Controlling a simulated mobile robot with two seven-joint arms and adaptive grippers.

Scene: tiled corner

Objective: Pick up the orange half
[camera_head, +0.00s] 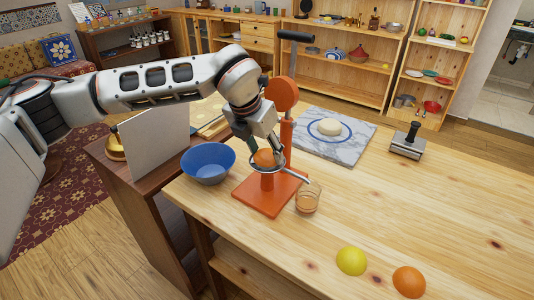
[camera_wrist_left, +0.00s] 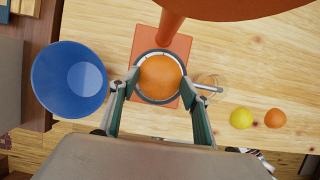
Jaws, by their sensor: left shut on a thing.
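The orange half (camera_head: 265,158) sits at the metal ring cup of the red-orange citrus press (camera_head: 262,199), rounded side up. It also shows in the left wrist view (camera_wrist_left: 160,76), inside the ring. My left gripper (camera_head: 268,151) reaches down over the cup. In the left wrist view its fingers (camera_wrist_left: 160,84) are on either side of the orange half and shut on it. The fruit's underside is hidden, so I cannot tell whether it still touches the cup. My right gripper is not in view.
A blue bowl (camera_head: 208,163) stands left of the press, and a small glass (camera_head: 308,198) on its right. A lemon (camera_head: 351,261) and another orange fruit (camera_head: 408,281) lie near the front. A marble board (camera_head: 352,149) and a metal tamper-like tool (camera_head: 408,143) are behind. The right tabletop is clear.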

